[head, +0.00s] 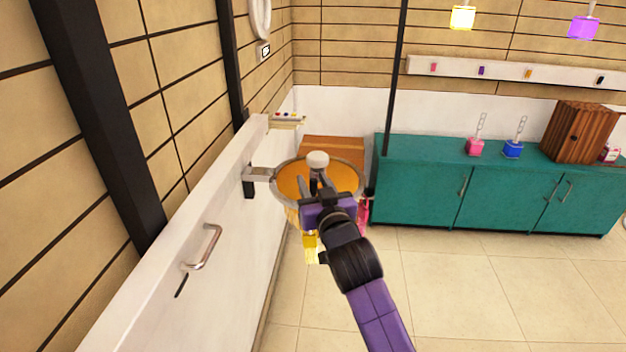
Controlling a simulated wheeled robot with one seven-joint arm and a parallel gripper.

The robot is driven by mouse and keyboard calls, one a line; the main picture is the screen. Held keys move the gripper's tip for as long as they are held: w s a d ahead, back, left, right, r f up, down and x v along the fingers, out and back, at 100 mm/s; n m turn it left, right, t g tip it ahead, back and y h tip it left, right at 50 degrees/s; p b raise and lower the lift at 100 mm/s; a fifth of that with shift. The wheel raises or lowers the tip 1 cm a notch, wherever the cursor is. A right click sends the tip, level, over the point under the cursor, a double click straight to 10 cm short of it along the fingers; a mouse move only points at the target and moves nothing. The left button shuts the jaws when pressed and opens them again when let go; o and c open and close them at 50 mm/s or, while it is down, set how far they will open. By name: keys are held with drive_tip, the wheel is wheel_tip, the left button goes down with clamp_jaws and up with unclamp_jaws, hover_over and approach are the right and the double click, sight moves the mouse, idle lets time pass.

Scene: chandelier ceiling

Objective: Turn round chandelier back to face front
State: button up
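The round chandelier (286,181) has an orange top and a pale rim. It stands out from the white wall panel on a grey bracket (258,174). A white knob (317,159) on a dark stem rises at its middle. A yellow piece (311,244) hangs below its front and a pink piece (363,211) hangs at its right. My gripper (314,183) is over the orange top, with its fingers close to the stem, just below the knob. The fingers look apart, but I cannot tell whether they touch the stem. My arm hides the chandelier's front right.
The white panel with a metal handle (206,247) runs along the left. The tiled floor (470,290) is clear.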

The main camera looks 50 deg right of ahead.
drive_tip(key=shift+w+d, duration=0.15)
drive_tip(key=shift+w, duration=0.05)
drive_tip(key=shift+c, duration=0.5)
clamp_jaws()
idle(0.9)
